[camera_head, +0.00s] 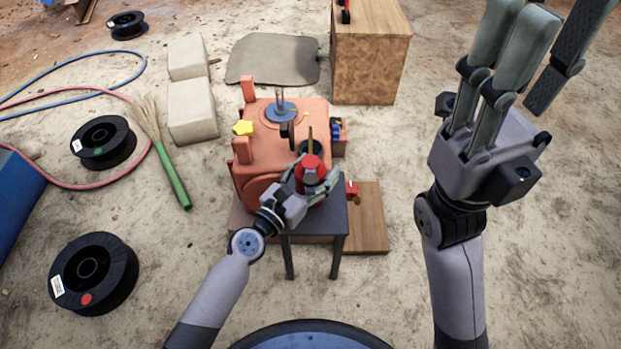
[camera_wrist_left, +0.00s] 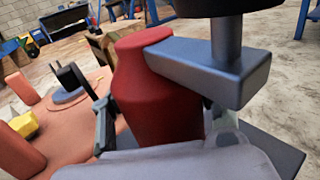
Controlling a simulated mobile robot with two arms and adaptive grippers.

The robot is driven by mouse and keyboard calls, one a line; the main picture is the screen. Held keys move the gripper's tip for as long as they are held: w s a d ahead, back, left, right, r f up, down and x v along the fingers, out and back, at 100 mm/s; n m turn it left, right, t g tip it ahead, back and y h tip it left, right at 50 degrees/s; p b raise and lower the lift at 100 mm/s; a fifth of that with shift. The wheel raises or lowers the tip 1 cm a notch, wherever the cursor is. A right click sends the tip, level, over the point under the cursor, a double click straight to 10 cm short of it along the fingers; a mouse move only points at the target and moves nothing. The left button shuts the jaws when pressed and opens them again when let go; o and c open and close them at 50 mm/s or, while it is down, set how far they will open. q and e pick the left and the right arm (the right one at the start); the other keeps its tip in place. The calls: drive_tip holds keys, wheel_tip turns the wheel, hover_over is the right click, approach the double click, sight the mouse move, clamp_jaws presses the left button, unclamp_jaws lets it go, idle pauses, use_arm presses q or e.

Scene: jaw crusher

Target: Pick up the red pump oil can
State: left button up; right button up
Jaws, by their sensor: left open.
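The red pump oil can (camera_head: 311,172) is upright in front of the orange jaw crusher (camera_head: 262,150), over a small dark table (camera_head: 335,222). In the left wrist view the can's red body (camera_wrist_left: 148,92) fills the middle, close up. My left gripper (camera_head: 312,180) is open, with its fingers on either side of the can; I cannot tell whether they touch it. A blue-grey bracket (camera_wrist_left: 205,68) crosses the can's upper right in the wrist view. The can's base is hidden. My right gripper (camera_head: 548,45) is raised at the upper right, open and empty, far from the can.
A yellow knob (camera_head: 242,128) and a blue part (camera_head: 336,130) are on the crusher. A wooden board (camera_head: 369,215) lies right of the table. A wooden box (camera_head: 372,60) stands behind. Black spools (camera_head: 93,273), a broom (camera_head: 172,175) and hoses lie left. The floor at right is clear.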

use_arm(q)
drive_tip(key=shift+x, duration=0.95)
clamp_jaws()
drive_tip(key=shift+r, duration=0.2)
